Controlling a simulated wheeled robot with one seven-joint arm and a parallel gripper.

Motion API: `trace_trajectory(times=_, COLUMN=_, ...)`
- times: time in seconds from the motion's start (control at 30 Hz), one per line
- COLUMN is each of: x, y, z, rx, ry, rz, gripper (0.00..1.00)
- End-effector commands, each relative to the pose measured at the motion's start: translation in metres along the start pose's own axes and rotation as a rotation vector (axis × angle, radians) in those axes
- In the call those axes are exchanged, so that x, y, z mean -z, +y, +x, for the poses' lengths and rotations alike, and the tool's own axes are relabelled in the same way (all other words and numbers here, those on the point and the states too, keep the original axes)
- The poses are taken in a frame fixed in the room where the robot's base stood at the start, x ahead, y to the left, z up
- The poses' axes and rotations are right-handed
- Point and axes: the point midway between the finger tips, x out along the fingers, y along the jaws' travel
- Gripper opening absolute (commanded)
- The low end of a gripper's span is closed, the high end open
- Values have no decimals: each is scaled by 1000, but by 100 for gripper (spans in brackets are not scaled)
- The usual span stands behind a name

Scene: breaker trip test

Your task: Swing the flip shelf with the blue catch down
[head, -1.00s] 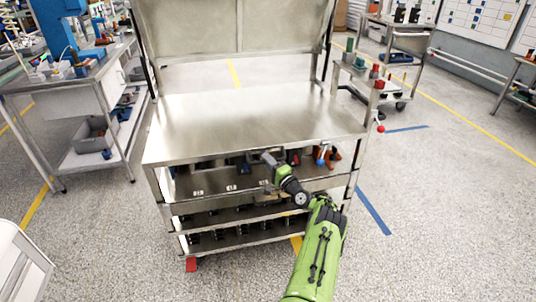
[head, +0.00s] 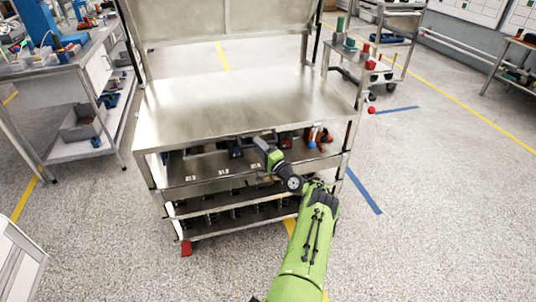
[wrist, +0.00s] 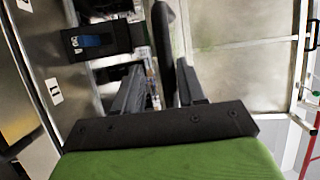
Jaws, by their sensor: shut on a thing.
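A metal cart has a broad flat top panel (head: 240,105) and a raised panel (head: 215,18) upright behind it. I cannot tell which is the flip shelf. My gripper (head: 261,143) is at the cart's front, just below the top's front edge. In the wrist view its two fingers (wrist: 160,95) stand on either side of a dark bar (wrist: 163,50), shut on it. A blue catch (wrist: 88,41) in a dark bracket shows at upper left there, beside the bar and apart from the fingers. Blue parts also show under the top in the head view (head: 236,150).
Lower shelves (head: 235,205) with small dark parts lie under my gripper. Orange and blue parts (head: 318,140) are to its right. A side cart (head: 355,60) stands at back right, a workbench (head: 60,65) at left.

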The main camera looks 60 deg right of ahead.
Motion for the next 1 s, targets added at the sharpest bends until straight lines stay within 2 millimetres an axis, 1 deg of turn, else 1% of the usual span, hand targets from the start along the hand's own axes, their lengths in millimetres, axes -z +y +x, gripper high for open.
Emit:
trace_trajectory(times=0.03, x=1, y=6, z=-13, rx=-24, ry=5, rz=9, gripper=27)
trace_trajectory(times=0.07, x=1, y=5, z=-20, rx=-24, ry=6, rz=10, gripper=27)
trace_trajectory(times=0.3, x=2, y=1, z=-89, rx=-15, ry=10, rz=10, gripper=27)
trace_trajectory(times=0.4, x=3, y=0, z=-116, rx=-10, ry=14, rz=11, gripper=27)
trace_trajectory(times=0.5, x=2, y=-2, z=-136, rx=-4, ry=11, rz=7, gripper=27)
trace_trajectory(times=0.6, x=1, y=-1, z=-147, rx=-3, ry=8, rz=4, gripper=27)
trace_trajectory(times=0.67, x=1, y=-1, z=-151, rx=-2, ry=6, rz=4, gripper=27)
trace_trajectory(times=1.0, x=0, y=-1, z=-152, rx=-1, ry=5, rz=1, gripper=27)
